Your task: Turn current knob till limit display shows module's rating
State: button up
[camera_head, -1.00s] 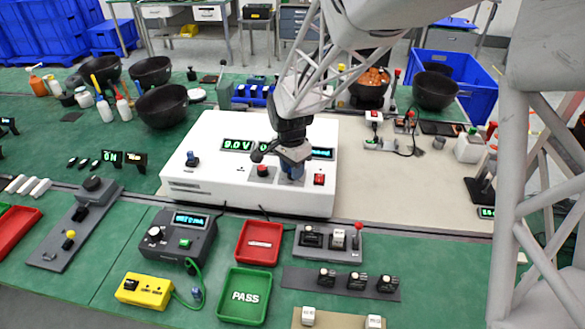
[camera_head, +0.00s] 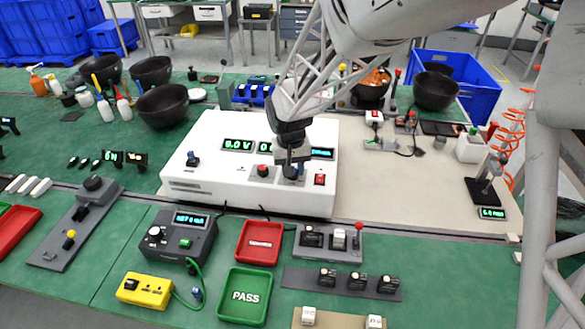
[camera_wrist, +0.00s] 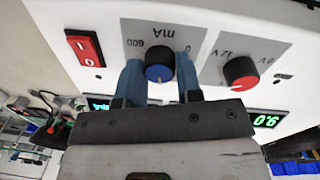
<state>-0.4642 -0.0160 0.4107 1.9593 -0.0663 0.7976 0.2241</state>
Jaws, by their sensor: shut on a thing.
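The blue current knob (camera_wrist: 158,72) sits on the white power supply (camera_head: 215,180), beside a printed mA scale with 600 at one end. My gripper (camera_wrist: 158,78) is shut on it, one blue-grey finger on each side. In the head view my gripper (camera_head: 291,166) points down at the front right of the supply and hides most of the knob. A voltage display (camera_head: 237,145) glows green. The right-hand cyan display (camera_head: 321,153) is too small to read.
The red voltage knob (camera_wrist: 240,72) and the red rocker switch (camera_wrist: 85,48) flank the blue knob. A grey meter box (camera_head: 180,236), a red tray (camera_head: 259,242) and a green PASS tray (camera_head: 245,296) stand in front. The beige mat at right has free room.

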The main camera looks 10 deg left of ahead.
jog(key=n, duration=0.5)
jog(key=shift+r+n, duration=0.1)
jog(key=shift+n, duration=0.3)
jog(key=o, duration=0.9)
jog(key=shift+o, duration=0.2)
jog(key=shift+r, duration=0.1)
jog(key=shift+s+a+r, duration=0.1)
jog(key=shift+r, duration=1.8)
jog(key=shift+s+a+r, duration=0.1)
jog(key=shift+r, duration=1.75)
